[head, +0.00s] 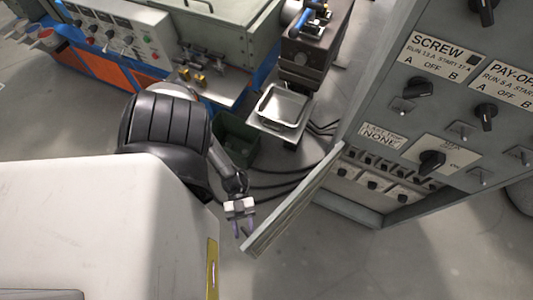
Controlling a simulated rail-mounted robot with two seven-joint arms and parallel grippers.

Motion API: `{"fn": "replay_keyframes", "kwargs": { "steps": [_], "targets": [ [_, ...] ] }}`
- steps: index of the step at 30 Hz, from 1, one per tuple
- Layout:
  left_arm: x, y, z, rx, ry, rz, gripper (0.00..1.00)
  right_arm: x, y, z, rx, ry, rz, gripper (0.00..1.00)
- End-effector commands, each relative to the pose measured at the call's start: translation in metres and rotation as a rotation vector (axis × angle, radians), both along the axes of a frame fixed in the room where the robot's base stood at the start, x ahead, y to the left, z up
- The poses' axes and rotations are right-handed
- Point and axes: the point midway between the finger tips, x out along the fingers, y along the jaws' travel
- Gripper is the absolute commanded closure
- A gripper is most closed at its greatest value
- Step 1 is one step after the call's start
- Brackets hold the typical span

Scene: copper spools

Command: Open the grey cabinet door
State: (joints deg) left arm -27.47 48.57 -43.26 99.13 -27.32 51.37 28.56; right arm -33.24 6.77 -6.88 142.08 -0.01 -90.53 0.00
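The grey cabinet (440,110) stands at the right with labelled switches on its face. Its door (296,200) is swung part way out, seen nearly edge-on, and switches and breakers show in the opening behind it. My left gripper (243,230) points down just left of the door's free end. Its two fingers are apart with nothing seen between them. Whether a finger touches the door, I cannot tell. My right gripper is not in view.
A control panel (112,35) and a machine with orange panels stand at the back left. A metal tray (281,107) and a dark green bin (236,142) stand behind my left arm. Black cables cross the floor near the door. The floor in front of the cabinet is clear.

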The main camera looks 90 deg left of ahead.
Motion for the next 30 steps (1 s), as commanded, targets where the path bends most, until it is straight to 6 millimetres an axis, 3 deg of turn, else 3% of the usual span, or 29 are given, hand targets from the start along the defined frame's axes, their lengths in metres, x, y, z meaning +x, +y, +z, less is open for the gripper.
{"fn": "replay_keyframes", "kwargs": {
  "steps": [5, 19, 30],
  "targets": [
    [-0.003, 0.018, 0.000, 0.004, 0.003, -0.001, 0.61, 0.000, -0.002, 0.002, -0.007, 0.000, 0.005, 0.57],
    [-0.015, 0.106, 0.000, 0.006, 0.003, 0.000, 0.61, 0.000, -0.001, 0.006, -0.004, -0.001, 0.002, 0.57],
    [-0.019, 0.135, 0.000, 0.003, 0.000, 0.000, 0.61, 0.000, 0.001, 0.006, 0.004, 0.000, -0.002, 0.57]
  ]
}}
